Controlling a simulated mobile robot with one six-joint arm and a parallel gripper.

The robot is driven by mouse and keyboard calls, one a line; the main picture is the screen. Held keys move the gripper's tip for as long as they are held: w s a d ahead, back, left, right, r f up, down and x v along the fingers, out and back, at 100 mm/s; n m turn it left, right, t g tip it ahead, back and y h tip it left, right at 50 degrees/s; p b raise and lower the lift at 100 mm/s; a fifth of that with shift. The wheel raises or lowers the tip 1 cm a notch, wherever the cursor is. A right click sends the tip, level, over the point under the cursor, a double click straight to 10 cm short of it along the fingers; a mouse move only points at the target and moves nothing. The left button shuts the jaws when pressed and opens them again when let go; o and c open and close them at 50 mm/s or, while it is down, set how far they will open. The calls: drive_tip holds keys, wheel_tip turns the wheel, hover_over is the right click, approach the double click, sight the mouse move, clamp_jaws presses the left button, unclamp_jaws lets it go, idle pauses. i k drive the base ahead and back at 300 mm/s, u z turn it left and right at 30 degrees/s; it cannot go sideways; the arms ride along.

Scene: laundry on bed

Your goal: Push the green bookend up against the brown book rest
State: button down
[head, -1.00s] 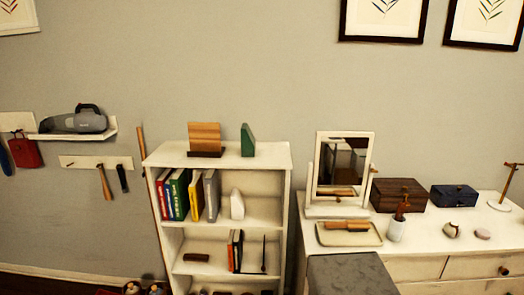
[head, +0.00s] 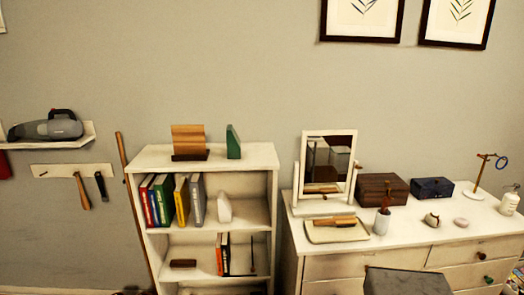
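The green bookend (head: 233,142) stands upright on the top of the white bookshelf (head: 258,157). The brown book rest (head: 188,142), a slatted wooden back on a dark base, stands on the same top, to the left of the bookend. A gap of bare shelf top shows between the two. My gripper is not in view.
Books (head: 160,200) and a white bookend (head: 224,207) stand on the shelf below. A white dresser (head: 400,232) to the right holds a mirror (head: 327,165), a tray (head: 337,230) and boxes (head: 382,189). A grey-topped block (head: 405,283) is in front of the dresser.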

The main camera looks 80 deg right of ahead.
sight(234, 147)
drive_tip(key=z, duration=0.75)
drive_tip(key=i, duration=0.55)
drive_tip(key=k, duration=0.6)
drive_tip(key=z, duration=0.15)
